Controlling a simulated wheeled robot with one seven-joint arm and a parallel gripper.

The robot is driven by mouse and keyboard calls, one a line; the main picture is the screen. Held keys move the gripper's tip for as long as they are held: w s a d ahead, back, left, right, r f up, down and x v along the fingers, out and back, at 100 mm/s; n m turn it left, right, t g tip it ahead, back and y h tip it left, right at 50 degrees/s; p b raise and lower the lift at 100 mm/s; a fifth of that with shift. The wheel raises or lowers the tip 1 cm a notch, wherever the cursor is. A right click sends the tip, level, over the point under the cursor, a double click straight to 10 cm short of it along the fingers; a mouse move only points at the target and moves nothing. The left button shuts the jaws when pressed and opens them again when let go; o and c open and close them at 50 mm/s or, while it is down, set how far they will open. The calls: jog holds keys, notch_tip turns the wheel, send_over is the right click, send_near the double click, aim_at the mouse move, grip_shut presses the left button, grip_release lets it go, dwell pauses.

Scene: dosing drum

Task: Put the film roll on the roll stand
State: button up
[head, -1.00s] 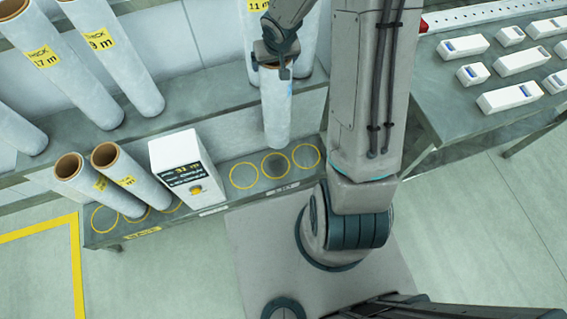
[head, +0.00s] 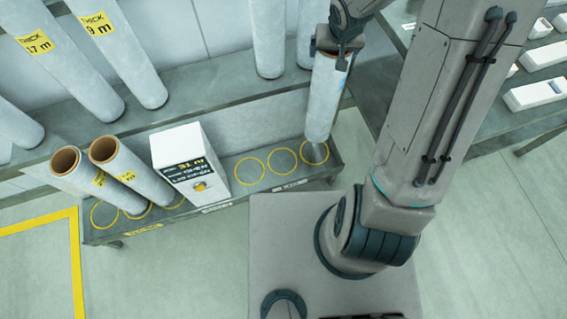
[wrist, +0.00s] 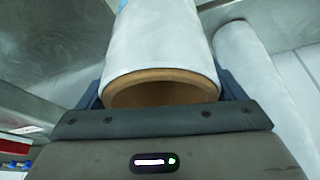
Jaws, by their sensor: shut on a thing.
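The film roll (head: 323,100) is a pale, upright tube with a brown cardboard core, at the right end of the low stand (head: 222,203). My gripper (head: 338,45) is shut on its top end. In the wrist view the roll (wrist: 162,45) sits between the two dark fingers (wrist: 160,92), its open core facing the camera. The roll's lower end is over the rightmost yellow circle (head: 314,153) and hides part of it. I cannot tell whether it touches the surface. The two circles beside it, the middle one (head: 283,161) and the left one (head: 249,171), are empty.
A white box with a display (head: 190,162) stands mid-stand. Two rolls, one (head: 83,175) and another (head: 128,165), stand left of it. Taller rolls, some labelled (head: 38,43), stand on the shelf behind. A table with white boxes (head: 535,93) is at right.

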aim_at(325, 82)
jog(key=shift+s+a+f+b, duration=0.2)
jog(key=shift+s+f+b, duration=0.7)
jog(key=shift+b, duration=1.85)
jog(key=s+b, duration=0.1)
jog(key=b, duration=0.1)
jog(key=s+a+f+b, duration=0.1)
jog(key=b, duration=0.2)
jog(key=shift+s+f+m+b, duration=0.2)
jog(key=shift+f+m+b, duration=0.05)
jog(key=shift+m+b, duration=0.05)
jog(key=s+b, duration=0.1)
jog(key=s+f+b, duration=0.1)
jog(key=b, duration=0.1)
jog(key=shift+a, duration=0.3)
jog(key=shift+s+a+f+b, duration=0.1)
jog(key=shift+s+a+b, duration=0.1)
jog(key=shift+s+b, duration=0.6)
jog(key=shift+w, duration=0.25)
jog(key=w+a+f+b, duration=0.2)
jog(key=a+f+b, duration=0.3)
jog(key=a+f, duration=0.6)
jog(key=shift+w+a, duration=0.2)
jog(key=shift+w, duration=0.2)
jog(key=shift+f+b, duration=0.2)
jog(key=shift+b, duration=0.25)
